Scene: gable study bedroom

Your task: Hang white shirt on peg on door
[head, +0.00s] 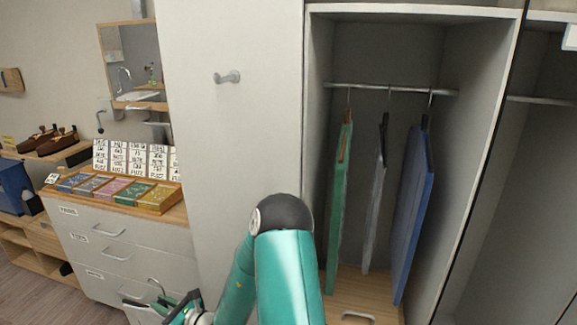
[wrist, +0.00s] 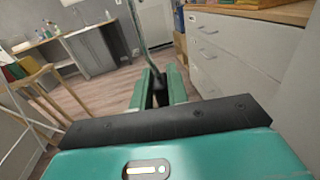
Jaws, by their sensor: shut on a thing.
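The peg (head: 228,77) is a short grey metal knob on the upper part of the pale door (head: 235,140) in the head view. My gripper (head: 178,306) is low at the bottom edge, below and left of the peg and well apart from it. In the wrist view, my gripper (wrist: 158,88) is shut on a dark hanger neck, with a thin grey hanger hook (wrist: 141,30) rising from it. The hook also shows in the head view (head: 155,284). Any shirt on this hanger is out of view, so I cannot tell its colour.
An open wardrobe right of the door holds green (head: 338,200), grey (head: 375,205) and blue (head: 412,215) garments on a rail (head: 390,89). Left of the door stands a drawer unit (head: 120,245) with a coloured tray on top. A wooden stool (wrist: 35,95) stands left in the wrist view.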

